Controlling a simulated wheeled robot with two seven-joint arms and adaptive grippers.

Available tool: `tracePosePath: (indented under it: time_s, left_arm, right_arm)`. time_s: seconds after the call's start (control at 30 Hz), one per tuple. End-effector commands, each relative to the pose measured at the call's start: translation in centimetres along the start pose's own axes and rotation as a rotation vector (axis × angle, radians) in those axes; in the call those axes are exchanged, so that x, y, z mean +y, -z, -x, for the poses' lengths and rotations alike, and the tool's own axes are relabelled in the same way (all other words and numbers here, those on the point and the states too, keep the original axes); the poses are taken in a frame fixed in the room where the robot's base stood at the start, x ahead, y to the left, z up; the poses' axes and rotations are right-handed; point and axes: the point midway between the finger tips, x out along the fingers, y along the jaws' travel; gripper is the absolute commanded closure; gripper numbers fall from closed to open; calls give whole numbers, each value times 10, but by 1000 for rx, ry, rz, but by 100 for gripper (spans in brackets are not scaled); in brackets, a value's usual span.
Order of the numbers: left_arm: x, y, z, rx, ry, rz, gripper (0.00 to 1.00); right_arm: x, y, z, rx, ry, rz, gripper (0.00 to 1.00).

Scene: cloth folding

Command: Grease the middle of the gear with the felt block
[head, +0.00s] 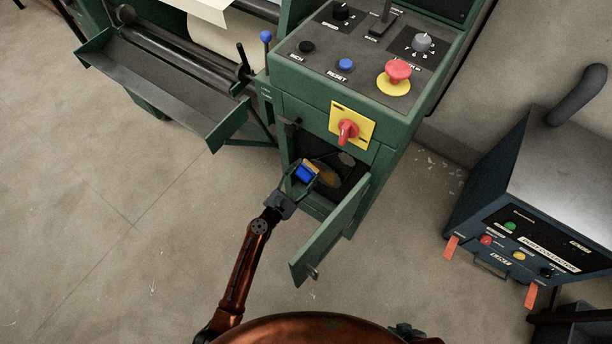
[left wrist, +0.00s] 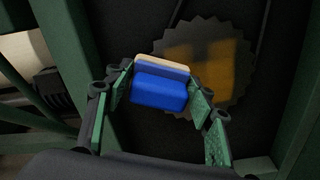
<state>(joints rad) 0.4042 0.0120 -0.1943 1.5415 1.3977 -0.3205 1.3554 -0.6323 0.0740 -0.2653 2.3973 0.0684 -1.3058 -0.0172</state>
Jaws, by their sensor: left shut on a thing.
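The felt block (head: 306,173) is blue with a tan felt layer. My left gripper (head: 303,178) is shut on it, inside the open compartment of the green machine. In the left wrist view the block (left wrist: 160,84) sits between the two green-padded fingers, felt side facing away from me. The dark toothed gear (left wrist: 232,92) stands behind it and to the right, with an orange-brown area over its middle. It shows partly in the head view (head: 329,178) beside the block. Whether the felt touches the gear I cannot tell. Only a dark piece, possibly my right gripper, shows at the bottom edge.
The compartment's green door (head: 331,232) hangs open to the right of my left arm. Above it are a red switch on a yellow plate (head: 349,131) and a control panel (head: 365,57). A tray (head: 165,85) juts out left. A blue unit (head: 535,190) stands right.

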Motion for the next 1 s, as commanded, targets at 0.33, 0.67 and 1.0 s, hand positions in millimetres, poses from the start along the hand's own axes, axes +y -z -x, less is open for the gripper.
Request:
tracePosePath:
  time_s: [0.33,0.67,1.0]
  left_arm:
    - [-11,-11,1,-3,2,1,69]
    - [-31,-18,2,-1,1,1,69]
    - [-50,-26,2,-1,2,3,69]
  right_arm:
    - [-1,3,7,8,0,1,75]
    - [-1,5,11,13,-1,2,75]
    - [-2,6,14,16,-1,2,75]
